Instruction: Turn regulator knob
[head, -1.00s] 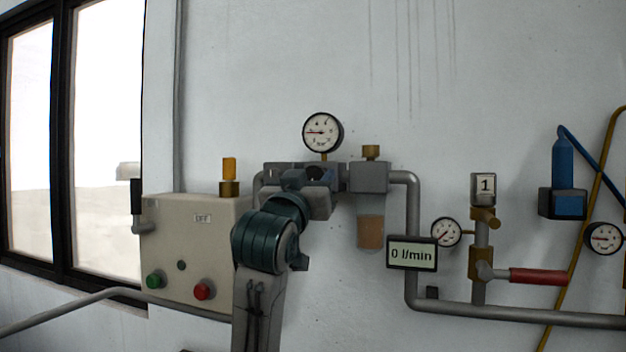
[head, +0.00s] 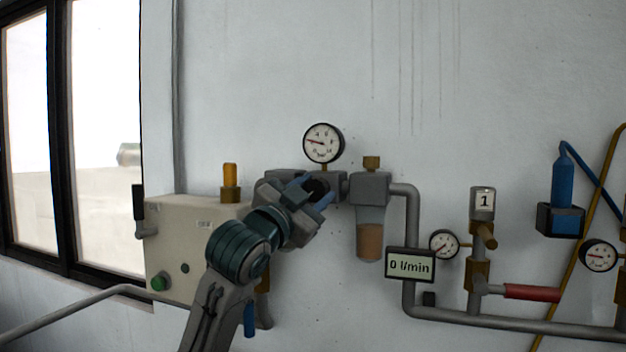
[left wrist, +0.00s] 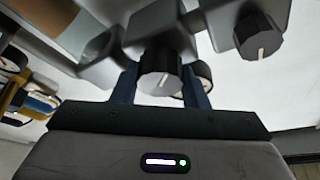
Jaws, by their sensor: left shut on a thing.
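The regulator knob (left wrist: 160,72) is black with a white pointer line. It sits between the two blue fingers of my left gripper (left wrist: 160,88) in the left wrist view. In the head view the gripper (head: 318,192) is shut on the dark knob (head: 316,188), in front of the grey regulator body (head: 337,188). A round gauge (head: 323,143) stands above the regulator, its needle pointing left and slightly up. My right gripper is not in view.
A second dark knob (left wrist: 258,36) shows in the left wrist view. A beige button box (head: 172,235) lies left, partly behind my arm. A filter bowl (head: 370,240), a "0 l/min" display (head: 410,265), pipework and a red-handled valve (head: 532,292) are to the right.

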